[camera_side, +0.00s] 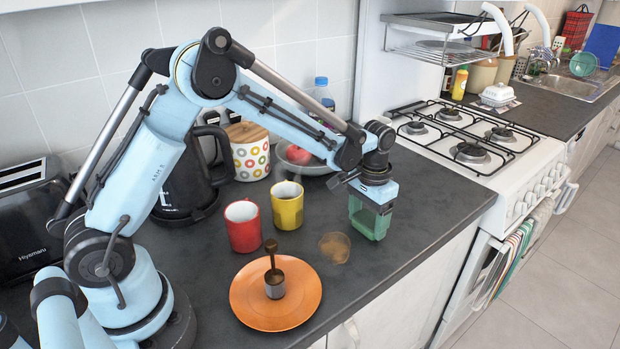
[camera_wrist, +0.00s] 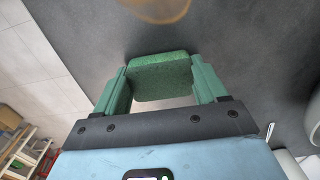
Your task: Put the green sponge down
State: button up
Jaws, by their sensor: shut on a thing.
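My gripper (camera_wrist: 161,88) has green fingers and is shut on the green sponge (camera_wrist: 161,77). The sponge shows as a speckled green block between the fingers in the wrist view. In the side view my gripper (camera_side: 370,217) points down over the dark counter (camera_side: 405,240), right of the yellow mug. There the sponge is hard to tell from the green fingers. I cannot tell whether the sponge touches the counter.
An orange plate (camera_side: 252,307) holding a small dark metal item, a red mug (camera_side: 242,227) and a yellow mug (camera_side: 287,206) stand left of my gripper. A brown ring stain (camera_side: 335,248) marks the counter. A bowl (camera_side: 300,160) is behind; a gas stove (camera_side: 470,145) is right.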

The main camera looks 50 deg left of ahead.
aim_at(368, 219)
jog(key=shift+f, duration=0.1)
jog(key=o, duration=0.9)
jog(key=shift+o, duration=0.2)
notch_tip(368, 219, up, 12)
jog(key=s+a+t, duration=0.1)
jog(key=s+t, duration=0.2)
jog(key=s, duration=0.5)
jog(key=s+a+r+t, duration=0.1)
jog(key=s+t, duration=0.3)
jog(key=s, duration=0.5)
jog(key=shift+s+a+r, duration=0.2)
jog(key=shift+s+a, duration=0.05)
jog(key=shift+a, duration=0.15)
